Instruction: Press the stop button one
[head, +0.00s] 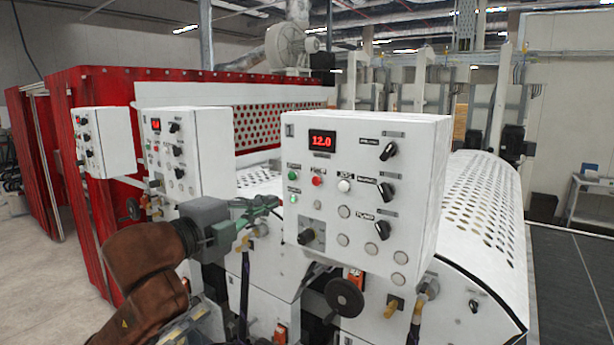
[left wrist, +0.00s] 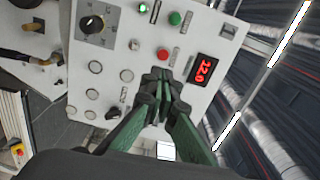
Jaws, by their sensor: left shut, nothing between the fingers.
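The white control box marked 1 (head: 408,160) faces me in the head view, with a red display (head: 322,140) reading 12.0. Its red button (head: 317,181) sits below the display, beside a green button (head: 292,177). In the left wrist view the red button (left wrist: 162,54) lies just beyond the fingertips, with a green button (left wrist: 175,18) farther up. My left gripper (head: 273,202) is shut and empty at the box's left edge; its green fingers (left wrist: 160,80) point at the panel. I cannot tell whether they touch it. My right gripper is not in view.
A dark knob (head: 388,151) and several more knobs and pale buttons share the panel. Two similar control boxes, one nearer (head: 212,135) and one farther (head: 110,135), stand to the left. A perforated white cover (head: 480,200) curves behind the box. Open floor (head: 40,270) lies at left.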

